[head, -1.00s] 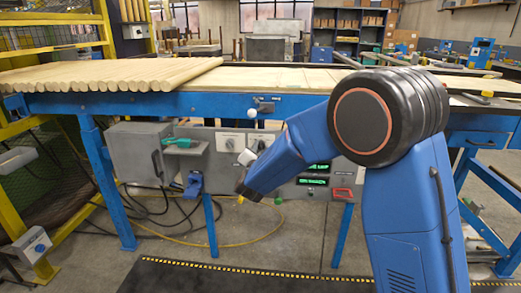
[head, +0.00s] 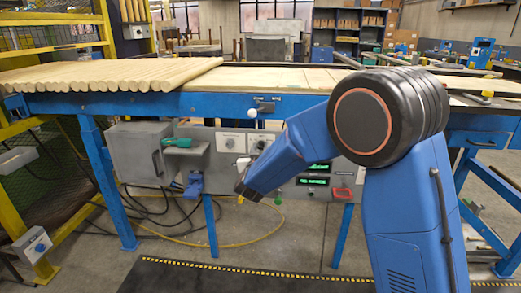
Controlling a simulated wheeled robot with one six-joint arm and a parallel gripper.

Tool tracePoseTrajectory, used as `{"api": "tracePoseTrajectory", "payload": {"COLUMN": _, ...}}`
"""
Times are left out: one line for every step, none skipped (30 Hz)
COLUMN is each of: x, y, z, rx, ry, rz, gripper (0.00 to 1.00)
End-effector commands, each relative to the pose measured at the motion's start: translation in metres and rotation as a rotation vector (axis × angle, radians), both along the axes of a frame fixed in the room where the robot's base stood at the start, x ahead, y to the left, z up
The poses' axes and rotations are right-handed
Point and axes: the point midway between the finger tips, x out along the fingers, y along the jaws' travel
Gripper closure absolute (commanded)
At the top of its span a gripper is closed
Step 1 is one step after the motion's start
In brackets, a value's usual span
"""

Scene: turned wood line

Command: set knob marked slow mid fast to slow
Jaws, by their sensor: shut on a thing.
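The grey control panel (head: 224,163) hangs under the blue conveyor table. My gripper's jaws are hidden behind the arm.
Green displays (head: 313,181) and a red-framed part (head: 342,193) sit to the right on the panel. A green-handled tool (head: 179,143) lies on a small shelf at left. Turned wooden rods (head: 110,78) lie on the table (head: 190,104). A lever with a white ball (head: 252,113) hangs above the panel.

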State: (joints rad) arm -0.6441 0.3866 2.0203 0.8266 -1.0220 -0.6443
Motion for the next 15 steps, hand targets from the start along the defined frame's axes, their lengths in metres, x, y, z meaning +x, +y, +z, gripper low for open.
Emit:
{"api": "tracePoseTrajectory", "payload": {"x": -0.0003, "y": 0.0, "z": -0.0008, "rx": -0.035, "ry": 0.002, "rz": 0.0, "gripper": 0.95}}
{"api": "tracePoseTrajectory", "payload": {"x": -0.0003, "y": 0.0001, "z": -0.0008, "rx": -0.055, "ry": 0.003, "rz": 0.0, "gripper": 0.95}}
{"api": "tracePoseTrajectory", "payload": {"x": -0.0003, "y": 0.0001, "z": -0.0008, "rx": -0.081, "ry": 0.004, "rz": 0.0, "gripper": 0.95}}
{"api": "tracePoseTrajectory", "payload": {"x": -0.0004, "y": 0.0001, "z": -0.0008, "rx": -0.101, "ry": 0.004, "rz": 0.0, "gripper": 0.95}}
{"api": "tracePoseTrajectory", "payload": {"x": -0.0004, "y": 0.0002, "z": -0.0009, "rx": -0.118, "ry": 0.005, "rz": 0.0, "gripper": 0.95}}
{"api": "tracePoseTrajectory", "payload": {"x": -0.0004, "y": 0.0002, "z": -0.0008, "rx": -0.14, "ry": 0.006, "rz": 0.0, "gripper": 0.95}}
{"api": "tracePoseTrajectory", "payload": {"x": -0.0004, "y": 0.0002, "z": -0.0009, "rx": -0.155, "ry": 0.006, "rz": 0.0, "gripper": 0.95}}
{"api": "tracePoseTrajectory", "payload": {"x": -0.0004, "y": 0.0003, "z": -0.0009, "rx": -0.169, "ry": 0.007, "rz": 0.0, "gripper": 0.95}}
{"api": "tracePoseTrajectory", "payload": {"x": -0.0004, "y": 0.0003, "z": -0.0009, "rx": -0.186, "ry": 0.007, "rz": 0.0, "gripper": 0.95}}
{"api": "tracePoseTrajectory", "payload": {"x": -0.0004, "y": 0.0003, "z": -0.0009, "rx": -0.197, "ry": 0.008, "rz": 0.0, "gripper": 0.95}}
{"api": "tracePoseTrajectory", "payload": {"x": -0.0004, "y": 0.0004, "z": -0.001, "rx": -0.207, "ry": 0.009, "rz": 0.001, "gripper": 0.95}}
{"api": "tracePoseTrajectory", "payload": {"x": -0.0004, "y": 0.0004, "z": -0.001, "rx": -0.22, "ry": 0.01, "rz": 0.001, "gripper": 0.95}}
{"api": "tracePoseTrajectory", "payload": {"x": -0.0004, "y": 0.0004, "z": -0.0011, "rx": -0.227, "ry": 0.01, "rz": 0.001, "gripper": 0.95}}
{"api": "tracePoseTrajectory", "payload": {"x": -0.0004, "y": 0.0004, "z": -0.0011, "rx": -0.234, "ry": 0.01, "rz": 0.001, "gripper": 0.95}}
{"api": "tracePoseTrajectory", "payload": {"x": -0.0004, "y": 0.0004, "z": -0.0011, "rx": -0.242, "ry": 0.01, "rz": 0.001, "gripper": 0.95}}
